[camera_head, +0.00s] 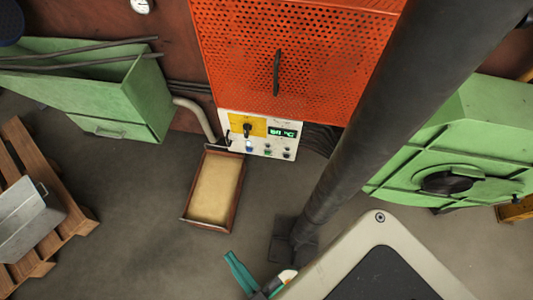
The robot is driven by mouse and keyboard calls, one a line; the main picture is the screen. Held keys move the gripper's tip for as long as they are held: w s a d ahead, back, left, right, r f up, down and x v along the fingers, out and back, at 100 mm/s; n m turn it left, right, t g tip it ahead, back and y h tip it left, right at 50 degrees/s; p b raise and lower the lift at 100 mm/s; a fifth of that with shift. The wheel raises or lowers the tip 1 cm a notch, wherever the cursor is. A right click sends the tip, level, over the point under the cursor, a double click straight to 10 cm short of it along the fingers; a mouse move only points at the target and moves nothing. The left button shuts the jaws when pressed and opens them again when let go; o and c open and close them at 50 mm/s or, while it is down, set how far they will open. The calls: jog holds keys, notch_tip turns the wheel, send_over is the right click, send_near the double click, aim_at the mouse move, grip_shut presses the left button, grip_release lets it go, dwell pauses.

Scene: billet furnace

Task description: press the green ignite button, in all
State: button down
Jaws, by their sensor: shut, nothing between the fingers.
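A white control panel (257,137) is set under the red perforated hood. It has a yellow patch with a black knob (247,130), a green lit display (283,132) and a row of small buttons. One button (249,147) glows bluish white; a small greenish button (267,147) sits to its right, with another small control beyond. The labels are too small to read, so I cannot tell which is ignite. My gripper (235,264), teal, appears low at the bottom edge, shut and empty, well apart from the panel.
A red perforated hood (250,60) with a dark handle is above the panel. A shallow sand-coloured tray (184,219) lies on the floor before it. A thick dark cylinder (390,105) crosses the right. Green machines flank both sides; a wooden pallet (80,222) is left.

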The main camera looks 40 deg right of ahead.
aim_at(267, 153)
jog(key=w+d+f+m+g+h, duration=0.1)
jog(key=w+d+f+m, duration=0.3)
jog(key=f, duration=0.4)
jog(key=w+d+f+m+g+h, duration=0.1)
jog(key=w+d+f+m+h, duration=0.2)
jog(key=f, duration=0.5)
jog(key=w+d+f+m+g, duration=0.2)
jog(key=w+d+f+m, duration=0.25)
jog(key=f, duration=0.35)
jog(key=w+d+f+m+g, duration=0.1)
jog(key=w+d+f+m, duration=0.3)
jog(key=d, duration=0.4)
jog(key=w+d+f+m+g, duration=0.1)
jog(key=w+d+f+m, duration=0.4)
jog(key=w+d+f, duration=0.2)
jog(key=shift+w+d+g, duration=0.3)
jog(key=shift+w+d, duration=0.35)
jog(key=shift+d, duration=0.35)
jog(key=shift+w+m, duration=0.1)
jog(key=shift+m, duration=0.15)
jog(key=w+d, duration=0.5)
jog(key=d, duration=0.1)
jog(key=shift+w+d, duration=0.25)
jog(key=shift+d, duration=0.05)
jog(key=shift+w+d, duration=0.15)
